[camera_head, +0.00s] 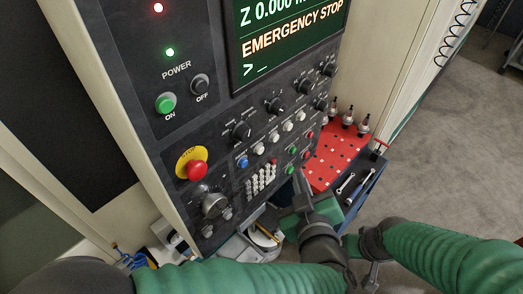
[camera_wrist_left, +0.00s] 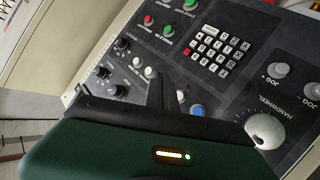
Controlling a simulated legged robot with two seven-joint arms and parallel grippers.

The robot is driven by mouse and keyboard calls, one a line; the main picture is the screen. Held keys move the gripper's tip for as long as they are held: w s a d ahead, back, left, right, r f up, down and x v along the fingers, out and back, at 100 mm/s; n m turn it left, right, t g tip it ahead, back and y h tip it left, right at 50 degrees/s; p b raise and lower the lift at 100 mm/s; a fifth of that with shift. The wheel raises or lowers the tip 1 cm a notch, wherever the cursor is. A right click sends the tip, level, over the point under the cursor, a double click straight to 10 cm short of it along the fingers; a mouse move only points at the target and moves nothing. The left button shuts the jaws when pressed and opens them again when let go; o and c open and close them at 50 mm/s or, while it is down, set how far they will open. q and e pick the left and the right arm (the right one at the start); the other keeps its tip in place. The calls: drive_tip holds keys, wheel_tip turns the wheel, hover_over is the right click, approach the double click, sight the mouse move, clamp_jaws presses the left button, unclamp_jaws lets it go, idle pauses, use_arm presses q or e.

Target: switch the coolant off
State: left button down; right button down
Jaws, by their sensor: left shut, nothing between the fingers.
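A dark machine control panel (camera_head: 235,150) fills the middle of the head view. Red and green push buttons sit at its lower right, among them a red button (camera_head: 310,135) and a green button (camera_head: 292,151). Their labels are too small to read, so I cannot tell which is for coolant. In the wrist view a red button (camera_wrist_left: 148,20) and a green button (camera_wrist_left: 168,31) show beyond the fingers. My left gripper (camera_head: 299,183) is shut and empty, close to the panel's lower edge; its fingers (camera_wrist_left: 155,90) cover part of the panel. My right gripper (camera_head: 372,276) is low and partly hidden.
A red emergency stop (camera_head: 196,170) on a yellow plate, a handwheel (camera_head: 214,204) and a keypad (camera_head: 261,180) are on the panel. A red tool board (camera_head: 335,155) and a blue tray with wrenches (camera_head: 357,195) stand to the right.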

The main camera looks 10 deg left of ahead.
sight(260, 150)
use_arm(q)
drive_tip(key=w+a+b, duration=0.1)
drive_tip(key=w+a, duration=0.3)
drive_tip(key=a, duration=0.2)
drive_tip(key=shift+w+a+b, duration=0.25)
drive_tip(key=shift+w+b, duration=0.05)
drive_tip(key=shift+b, duration=0.05)
drive_tip(key=shift+d, duration=0.2)
drive_tip(key=shift+a, duration=0.15)
idle(1.4)
drive_tip(key=shift+w+a, duration=0.15)
drive_tip(key=shift+a, duration=0.2)
